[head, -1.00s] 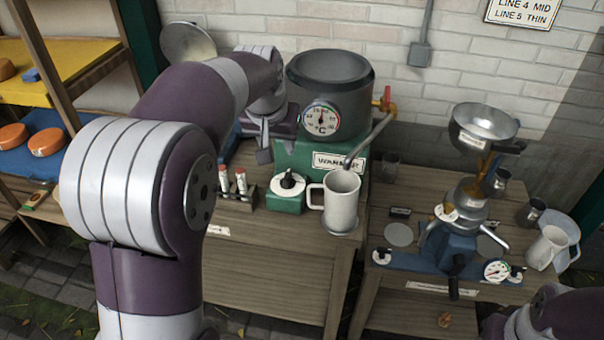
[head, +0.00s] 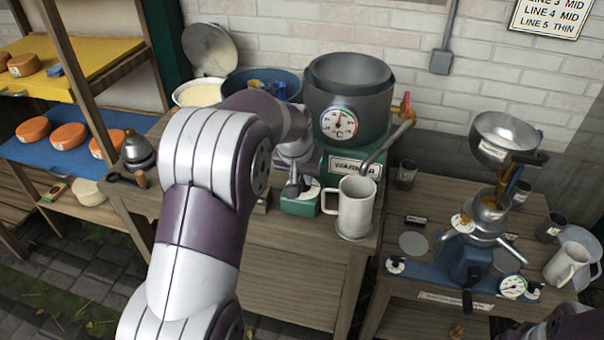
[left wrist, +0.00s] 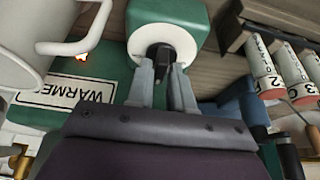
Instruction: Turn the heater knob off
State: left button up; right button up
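The heater knob (left wrist: 160,52) is black, on a round white dial on a small green box (head: 299,207) in front of the green warmer (head: 338,166). My left gripper (head: 295,188) reaches down onto it in the head view and partly hides it. In the left wrist view, the two grey fingers (left wrist: 162,72) stand on either side of the knob with little or no gap, and look closed on it. The pointer's setting is hidden. A grey pot (head: 347,92) with a round temperature dial (head: 339,123) sits on the warmer. My right gripper is out of the picture.
A pale mug (head: 355,207) stands close right of the knob box, under the pot's spout. Capped tubes (left wrist: 266,72) stand in a rack beside the box. A metal device (head: 482,215) is on the right table. Cheese shelves (head: 97,50) are at left.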

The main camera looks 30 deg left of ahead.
pick_arm(q)
grip_shut()
jog(key=shift+n+p, duration=0.3)
jog(key=shift+n, duration=0.3)
jog(key=shift+w+d+n+g+y, duration=0.1)
jog(key=shift+n+g+y, duration=0.25)
jog(key=shift+n, duration=0.45)
jog(key=n+y+b, duration=0.1)
jog(key=n, duration=0.2)
jog(key=shift+f+b, duration=0.1)
jog(key=shift+b, duration=0.3)
jog(key=shift+w+d+n+g+y+b, duration=0.1)
jog(key=shift+n+g+y+b, duration=0.45)
jog(key=shift+n, duration=0.95)
